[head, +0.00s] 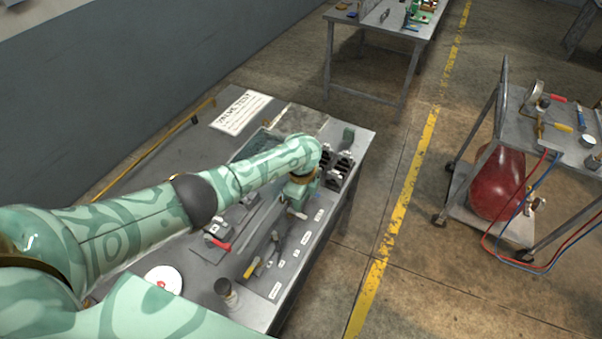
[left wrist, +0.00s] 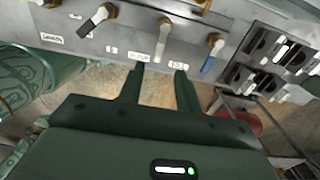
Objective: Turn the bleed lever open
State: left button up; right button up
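In the left wrist view, a metal panel carries a row of brass-stemmed levers: a pale-and-dark one (left wrist: 95,20), a white one (left wrist: 162,40) and a blue one (left wrist: 212,56). Small white labels (left wrist: 138,55) sit below them; I cannot read which names the bleed lever. My left gripper (left wrist: 158,74) is open and empty. Its fingertips are just below the white lever, one to each side, with no contact seen. In the head view the left gripper (head: 299,198) is over the bench's right part, partly hidden by my arm. My right gripper is not in view.
The grey bench (head: 190,275) holds a red-handled tool (head: 218,243), a yellow-handled tool (head: 251,268), a jar (head: 226,290) and a white dish (head: 163,279). Dark racks (head: 337,165) stand beyond the gripper. A cart (head: 565,155) with a red tank (head: 497,183) stands right, across open floor.

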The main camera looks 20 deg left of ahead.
pick_arm(q)
notch_tip(320, 180, up, 10)
jog(key=p, duration=0.3)
dwell(0.3)
